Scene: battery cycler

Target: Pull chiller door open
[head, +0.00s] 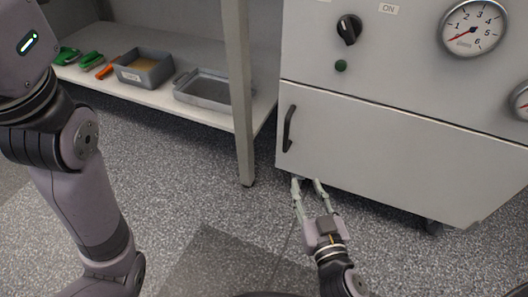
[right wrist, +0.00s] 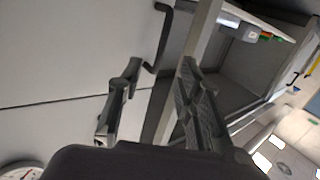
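The chiller is a light grey cabinet with a wide lower door (head: 400,157), which looks shut under the upper panel. Its black bar handle (head: 289,128) is upright near the door's left edge. My right gripper (head: 307,182) is open and empty, in front of the door and below the handle in the head view. In the right wrist view the handle (right wrist: 162,38) shows beyond the open fingertips (right wrist: 160,68), roughly in line with the gap between them and apart from them. My left arm is at the left of the head view; its gripper is out of frame.
The chiller's upper panel has a black knob (head: 349,29), a green button (head: 341,66) and a gauge (head: 473,27). Left of it, a rack post (head: 241,100) stands close by, with trays (head: 203,90) on its shelf. The floor in front is clear.

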